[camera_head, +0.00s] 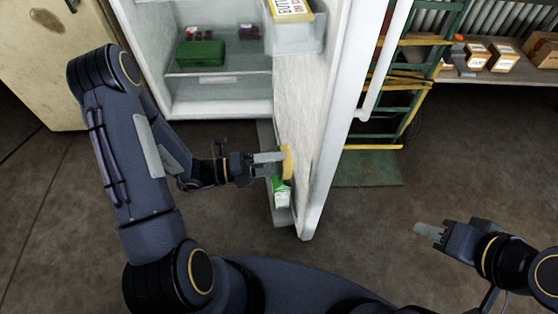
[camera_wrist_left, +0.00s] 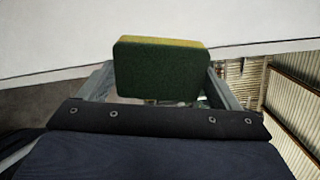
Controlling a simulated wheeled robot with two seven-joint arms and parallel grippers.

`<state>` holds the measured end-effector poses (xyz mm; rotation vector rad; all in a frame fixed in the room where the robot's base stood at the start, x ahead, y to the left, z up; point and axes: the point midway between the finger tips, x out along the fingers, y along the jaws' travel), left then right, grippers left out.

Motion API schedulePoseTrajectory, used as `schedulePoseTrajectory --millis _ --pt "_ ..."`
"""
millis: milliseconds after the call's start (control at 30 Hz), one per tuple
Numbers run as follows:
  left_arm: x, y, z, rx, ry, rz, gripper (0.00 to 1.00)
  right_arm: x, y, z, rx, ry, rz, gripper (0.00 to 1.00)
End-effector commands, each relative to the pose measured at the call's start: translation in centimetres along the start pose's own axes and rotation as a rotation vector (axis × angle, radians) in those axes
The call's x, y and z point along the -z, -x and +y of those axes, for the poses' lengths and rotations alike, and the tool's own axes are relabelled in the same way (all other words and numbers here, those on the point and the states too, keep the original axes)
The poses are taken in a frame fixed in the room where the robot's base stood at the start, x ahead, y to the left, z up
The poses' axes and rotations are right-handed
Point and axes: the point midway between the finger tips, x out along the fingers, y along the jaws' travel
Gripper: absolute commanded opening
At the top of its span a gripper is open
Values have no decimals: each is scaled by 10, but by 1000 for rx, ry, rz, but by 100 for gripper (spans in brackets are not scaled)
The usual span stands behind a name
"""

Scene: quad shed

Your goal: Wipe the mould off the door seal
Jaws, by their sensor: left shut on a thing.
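My left gripper (camera_head: 270,165) is shut on a sponge (camera_head: 287,162), yellow with a dark green face, which also shows in the left wrist view (camera_wrist_left: 160,70). The sponge is at the inner side of the open fridge door (camera_head: 325,140), near its lower part. I cannot tell whether it touches the door. The door's inner face (camera_head: 298,100) looks pale and streaked; I cannot make out the seal or any mould clearly. My right gripper (camera_head: 430,231) is empty over the floor at the right; its fingers look close together, but the gap is unclear.
The open fridge (camera_head: 215,110) holds a green box (camera_head: 200,53) on a shelf. A carton (camera_head: 281,193) sits in the low door bin. A green hand truck (camera_head: 408,90) stands behind the door. Boxes (camera_head: 505,57) rest on a shelf at right. The floor at right is clear.

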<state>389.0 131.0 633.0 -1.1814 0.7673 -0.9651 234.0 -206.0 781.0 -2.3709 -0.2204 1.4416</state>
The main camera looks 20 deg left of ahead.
Motion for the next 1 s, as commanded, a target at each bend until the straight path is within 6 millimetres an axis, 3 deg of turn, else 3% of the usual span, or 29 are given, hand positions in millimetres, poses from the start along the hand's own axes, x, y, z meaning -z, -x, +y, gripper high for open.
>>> schedulePoseTrajectory --millis 267,667,1000 --pt "0 1 0 0 0 0 67 0 0 0 0 0 0 36" --pt "-1 29 0 0 0 -1 67 4 9 -4 0 0 0 36" --pt "0 30 0 0 0 0 67 4 8 -4 0 0 0 36"
